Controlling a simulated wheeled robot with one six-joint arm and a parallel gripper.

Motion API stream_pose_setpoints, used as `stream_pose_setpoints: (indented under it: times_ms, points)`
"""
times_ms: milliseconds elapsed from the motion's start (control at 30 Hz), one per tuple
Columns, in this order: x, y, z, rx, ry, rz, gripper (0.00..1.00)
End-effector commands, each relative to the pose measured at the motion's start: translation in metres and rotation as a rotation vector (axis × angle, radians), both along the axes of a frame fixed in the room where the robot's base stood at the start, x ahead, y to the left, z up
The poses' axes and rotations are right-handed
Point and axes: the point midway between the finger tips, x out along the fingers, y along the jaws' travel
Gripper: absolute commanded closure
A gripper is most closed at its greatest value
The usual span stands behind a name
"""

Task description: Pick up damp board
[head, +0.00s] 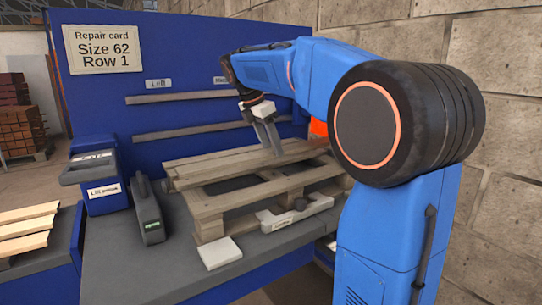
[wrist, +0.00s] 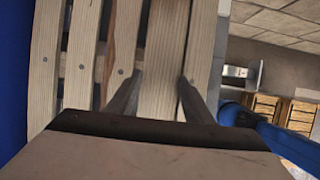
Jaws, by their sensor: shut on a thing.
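A wooden pallet (head: 207,205) with several top boards lies on the grey bench. My gripper (head: 273,148) points down at the pallet's top from above. In the wrist view my gripper (wrist: 160,85) has one finger on each side of a pale brown board (wrist: 165,50) and is shut on it. This board appears level with the boards beside it; I cannot tell whether it is lifted.
A dark handheld tool (head: 148,212) with a green display and a blue labelled box (head: 103,190) stand left of the pallet. A white-and-grey tool (head: 295,214) and a white block (head: 219,252) lie in front. A blue panel (head: 100,100) with two racked boards rises behind.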

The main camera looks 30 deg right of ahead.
Motion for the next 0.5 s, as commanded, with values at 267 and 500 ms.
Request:
stream_pose_setpoints:
  times_ms: [267, 500]
  points:
    - [-0.026, 0.030, -0.002, 0.000, 0.001, 0.005, 0.83]
    - [-0.057, 0.065, -0.001, 0.000, 0.000, 0.006, 0.83]
